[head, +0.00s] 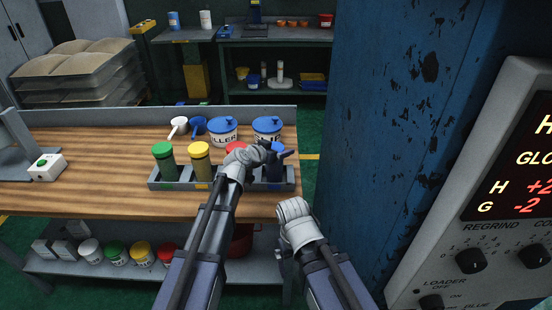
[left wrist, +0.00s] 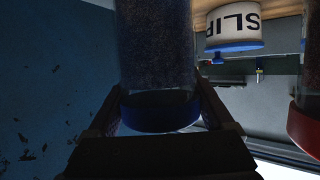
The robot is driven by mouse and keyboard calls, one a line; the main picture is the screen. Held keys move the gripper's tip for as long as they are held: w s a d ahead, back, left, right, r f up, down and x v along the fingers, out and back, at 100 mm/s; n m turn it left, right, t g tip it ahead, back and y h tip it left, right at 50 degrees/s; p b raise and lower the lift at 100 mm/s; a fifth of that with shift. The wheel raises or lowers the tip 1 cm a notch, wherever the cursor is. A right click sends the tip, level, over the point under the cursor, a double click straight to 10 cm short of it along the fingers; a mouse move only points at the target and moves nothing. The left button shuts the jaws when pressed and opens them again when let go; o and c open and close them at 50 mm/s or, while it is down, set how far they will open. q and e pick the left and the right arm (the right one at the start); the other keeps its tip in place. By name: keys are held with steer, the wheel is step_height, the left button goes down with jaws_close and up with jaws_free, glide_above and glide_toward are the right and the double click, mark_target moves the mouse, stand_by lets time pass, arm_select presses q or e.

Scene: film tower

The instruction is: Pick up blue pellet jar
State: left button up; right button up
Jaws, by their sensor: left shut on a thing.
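The blue pellet jar (head: 275,172) is at the right end of the grey rack (head: 222,185) on the wooden bench, partly hidden by my left gripper. My left gripper (head: 271,150) is at the jar's top. In the left wrist view the jar (left wrist: 156,50) appears upside down, its clear body full of dark pellets. My left fingers (left wrist: 160,118) are shut around its blue lid. The jar looks upright; I cannot tell whether it is lifted. My right wrist shows at the bench's front edge, but its fingers do not show.
Green (head: 164,160), yellow (head: 200,161) and red-lidded (head: 236,147) jars stand in the same rack. FILLER (head: 223,132) and SLIP (head: 267,129) tubs and two scoops (head: 180,126) stand behind it. A blue column (head: 385,120) and control panel (head: 500,210) rise at the right.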

arm_select(q)
steer(key=shift+r, duration=0.1)
step_height(320, 180, up, 10)
steer(key=p, duration=1)
